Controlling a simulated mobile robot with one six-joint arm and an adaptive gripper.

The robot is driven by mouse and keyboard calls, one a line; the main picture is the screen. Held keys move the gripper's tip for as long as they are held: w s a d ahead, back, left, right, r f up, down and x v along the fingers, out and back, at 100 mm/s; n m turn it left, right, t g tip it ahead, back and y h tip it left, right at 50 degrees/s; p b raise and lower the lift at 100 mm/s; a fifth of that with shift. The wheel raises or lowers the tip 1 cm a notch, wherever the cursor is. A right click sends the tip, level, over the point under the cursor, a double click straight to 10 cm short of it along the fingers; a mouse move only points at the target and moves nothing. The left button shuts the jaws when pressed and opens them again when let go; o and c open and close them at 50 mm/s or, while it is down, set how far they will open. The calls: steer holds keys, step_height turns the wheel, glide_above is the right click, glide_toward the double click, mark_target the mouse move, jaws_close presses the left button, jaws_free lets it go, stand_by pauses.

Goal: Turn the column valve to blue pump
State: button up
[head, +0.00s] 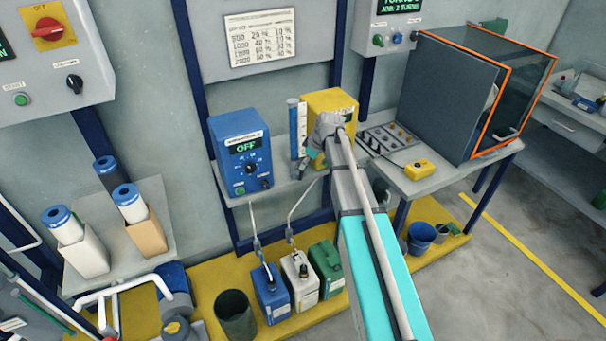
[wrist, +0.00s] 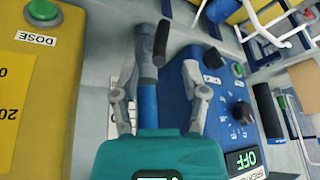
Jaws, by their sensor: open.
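The column (head: 296,122), a slim upright tube with blue parts, stands between the blue pump (head: 232,158) and the yellow pump (head: 325,101) on the shelf. In the wrist view the column (wrist: 149,68) runs between my open fingers, and a dark lever-like part (wrist: 161,42), perhaps the valve handle, shows beyond the fingertips on the blue pump's side. I cannot tell which way the valve points. My gripper (wrist: 159,72) is open with a finger on either side of the column; contact is not clear. The blue pump (wrist: 184,83) shows OFF.
The yellow pump (wrist: 35,95) with a green DOSE button is close on the left in the wrist view. Several canisters (head: 270,290) stand below the shelf. A grey bench (head: 425,181) with a dark, orange-edged enclosure (head: 450,97) is to the right.

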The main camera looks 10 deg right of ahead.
mark_target(302, 173)
steer(key=shift+b+x, duration=1.55)
steer(key=shift+x, duration=0.45)
steer(key=shift+c, duration=0.2)
jaws_close()
